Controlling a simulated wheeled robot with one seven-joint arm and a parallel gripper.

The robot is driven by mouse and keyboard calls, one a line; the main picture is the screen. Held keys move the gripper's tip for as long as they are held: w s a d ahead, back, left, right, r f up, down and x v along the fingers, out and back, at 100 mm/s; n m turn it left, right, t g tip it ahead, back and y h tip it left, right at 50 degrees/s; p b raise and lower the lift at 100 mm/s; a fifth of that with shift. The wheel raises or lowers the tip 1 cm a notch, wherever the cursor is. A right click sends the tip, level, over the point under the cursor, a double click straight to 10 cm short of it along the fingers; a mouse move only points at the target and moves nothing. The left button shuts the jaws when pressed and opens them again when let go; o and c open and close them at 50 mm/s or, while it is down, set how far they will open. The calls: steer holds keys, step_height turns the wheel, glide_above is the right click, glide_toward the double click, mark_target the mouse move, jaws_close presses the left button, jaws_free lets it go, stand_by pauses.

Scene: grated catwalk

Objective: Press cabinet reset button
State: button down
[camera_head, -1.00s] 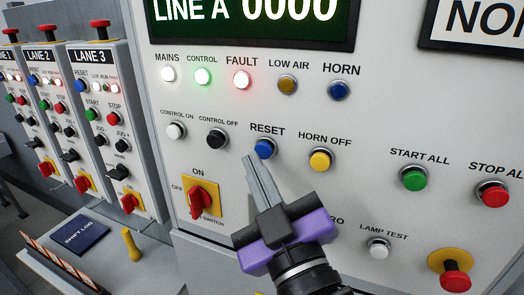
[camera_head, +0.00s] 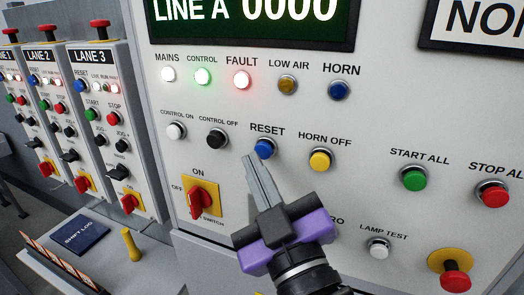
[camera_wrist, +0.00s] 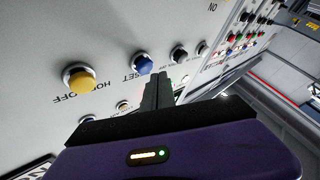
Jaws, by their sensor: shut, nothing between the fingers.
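The blue RESET button (camera_head: 264,148) sits on the grey cabinet panel (camera_head: 330,200), under its printed label. In the wrist view the same blue button (camera_wrist: 142,64) shows just beyond the fingers, upper left of their tips. My gripper (camera_head: 250,158) is shut and empty, its fingers pointing up at the panel. In the head view its tips appear just left of and below the blue button. I cannot tell for sure whether they touch the panel; no contact with the button is visible. The red FAULT lamp (camera_head: 241,80) is lit.
The yellow HORN OFF button (camera_head: 320,160) is right of RESET, and the black CONTROL OFF button (camera_head: 216,139) is left. A red rotary switch (camera_head: 200,200) on a yellow plate is lower left.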

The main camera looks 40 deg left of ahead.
steer(key=shift+w, duration=0.1)
steer(key=shift+w+b, duration=0.3)
steer(key=shift+w+a+b, duration=0.25)
steer(key=shift+w+b, duration=0.15)
steer(key=shift+w, duration=0.4)
stand_by(1.2)
stand_by(0.3)
steer(key=shift+s+d+p, duration=0.15)
steer(key=shift+s, duration=0.45)
steer(key=shift+s+d+p, duration=0.15)
steer(key=shift+s, duration=0.45)
steer(key=s, duration=0.2)
steer(key=s+d+p, duration=0.1)
steer(key=s, duration=0.2)
stand_by(0.7)
